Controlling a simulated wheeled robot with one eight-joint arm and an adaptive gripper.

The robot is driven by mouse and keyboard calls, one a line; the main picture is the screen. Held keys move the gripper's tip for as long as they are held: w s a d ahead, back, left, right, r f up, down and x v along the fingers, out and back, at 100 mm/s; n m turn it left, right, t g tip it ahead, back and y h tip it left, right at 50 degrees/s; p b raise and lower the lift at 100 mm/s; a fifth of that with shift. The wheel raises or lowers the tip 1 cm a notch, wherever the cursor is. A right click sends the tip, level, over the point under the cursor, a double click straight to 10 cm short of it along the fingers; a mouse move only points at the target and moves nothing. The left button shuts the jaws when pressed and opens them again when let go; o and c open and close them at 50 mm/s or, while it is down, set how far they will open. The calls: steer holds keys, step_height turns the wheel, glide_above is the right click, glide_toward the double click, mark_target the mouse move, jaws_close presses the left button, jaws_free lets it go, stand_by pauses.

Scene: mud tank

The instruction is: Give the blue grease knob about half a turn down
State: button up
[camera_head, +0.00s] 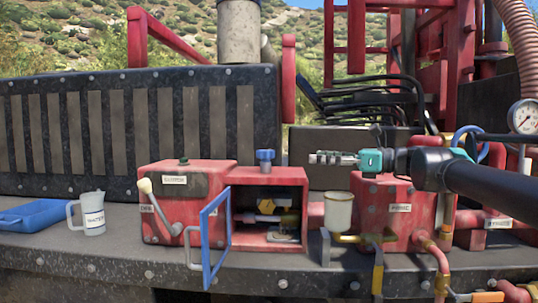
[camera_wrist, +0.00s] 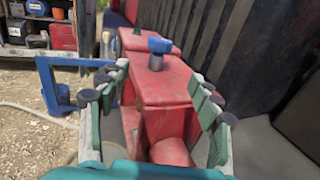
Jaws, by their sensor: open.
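The blue grease knob (camera_head: 265,157) stands upright on top of the red box with the open compartment. It also shows in the wrist view (camera_wrist: 159,46), beyond my fingertips. My gripper (camera_head: 318,158) reaches in from the right, with grey fingers and a teal body, and points left toward the knob. A gap separates its fingertips from the knob. In the wrist view my gripper (camera_wrist: 157,85) is open, its fingers wide apart on both sides of the red box top, with nothing held. The knob's stem is short and visible.
A blue-framed door (camera_head: 216,238) stands open before the compartment. A lever with a cream knob (camera_head: 144,186) is at left. A cup (camera_head: 338,211) and red pump box (camera_head: 390,213) sit below my gripper. A white jug (camera_head: 90,213) and blue tray (camera_head: 35,215) stand far left.

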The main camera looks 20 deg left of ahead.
mark_target(273, 154)
steer(key=a, duration=0.5)
steer(key=w+a, duration=0.1)
steer(key=a, duration=1.1)
steer(key=shift+w, duration=0.4)
steer(key=c, duration=1.2)
